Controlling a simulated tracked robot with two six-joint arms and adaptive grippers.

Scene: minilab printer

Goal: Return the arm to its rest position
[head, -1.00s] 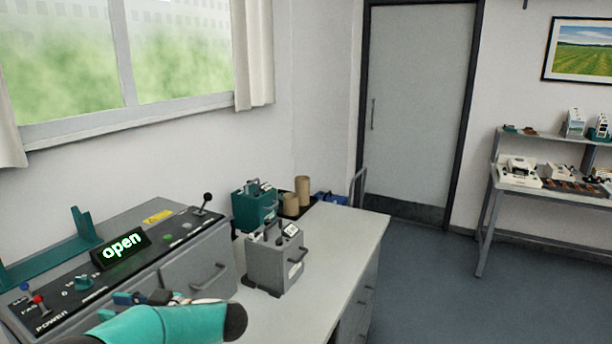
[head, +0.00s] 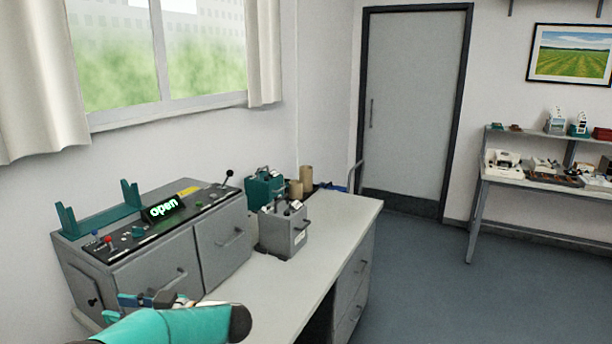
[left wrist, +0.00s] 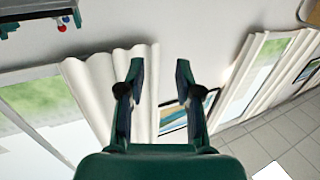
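My left arm, with its teal link, comes in low at the left of the head view. My left gripper (head: 140,299) shows small behind it, in front of the printer's front face in the picture. In the left wrist view my left gripper (left wrist: 160,78) has its two dark fingers spread apart, with nothing between them. Beyond the fingers are the wall, a pale curtain (left wrist: 95,95) and a framed picture. My right gripper is not in view.
The grey printer (head: 150,255) with a lit "open" sign (head: 163,207) stands on the bench (head: 290,285) at left. A grey box (head: 283,232), a teal box (head: 263,190) and brown rolls stand to its right. Open floor (head: 420,270) lies right of the bench.

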